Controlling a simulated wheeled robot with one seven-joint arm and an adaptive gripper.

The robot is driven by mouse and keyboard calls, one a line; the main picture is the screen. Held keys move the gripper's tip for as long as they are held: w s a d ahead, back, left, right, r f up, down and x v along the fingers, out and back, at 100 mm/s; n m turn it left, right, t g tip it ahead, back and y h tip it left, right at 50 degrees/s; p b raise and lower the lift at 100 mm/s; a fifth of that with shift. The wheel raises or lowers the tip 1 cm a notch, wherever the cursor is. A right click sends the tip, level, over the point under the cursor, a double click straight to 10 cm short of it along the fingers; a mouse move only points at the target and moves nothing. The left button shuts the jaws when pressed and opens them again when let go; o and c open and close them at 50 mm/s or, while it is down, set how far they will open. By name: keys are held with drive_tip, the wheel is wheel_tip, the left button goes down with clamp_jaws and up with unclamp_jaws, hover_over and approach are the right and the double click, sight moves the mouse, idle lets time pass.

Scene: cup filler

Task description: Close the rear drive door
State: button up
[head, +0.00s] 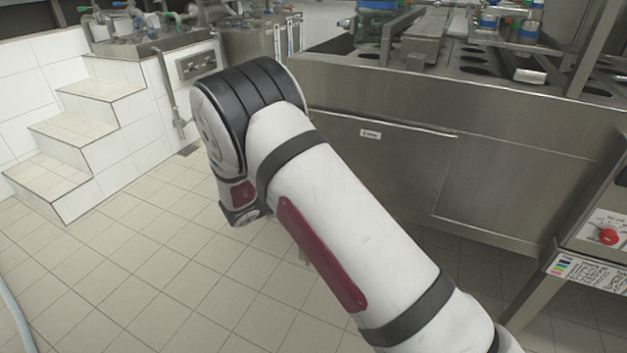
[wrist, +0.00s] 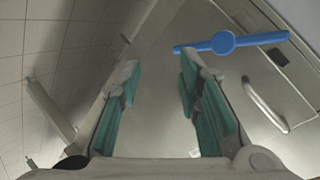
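My gripper is hidden in the head view.
A blue bar-shaped handle (wrist: 229,42) and a curved metal handle (wrist: 265,104) are to the right in the wrist view. White tiled steps (head: 75,140) stand at the left. A red knob (head: 608,237) is at the far right. The tiled floor at left is mostly clear.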

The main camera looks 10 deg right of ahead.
drive_tip(key=w+d+n+t+b, duration=0.1)
drive_tip(key=w+d+n+t, duration=0.1)
drive_tip(key=n, duration=0.5)
drive_tip(key=w+d+f+n+t+h+b, duration=0.1)
drive_tip(key=w+n, duration=0.3)
drive_tip(key=n, duration=0.4)
drive_tip(key=w+d+f+n+t+b, duration=0.1)
drive_tip(key=w+d+n+t+b, duration=0.2)
drive_tip(key=n, duration=0.4)
drive_tip(key=shift+w+d+n+h, duration=0.25)
drive_tip(key=shift+w+n+h, duration=0.05)
drive_tip(key=shift+w, duration=0.2)
clamp_jaws()
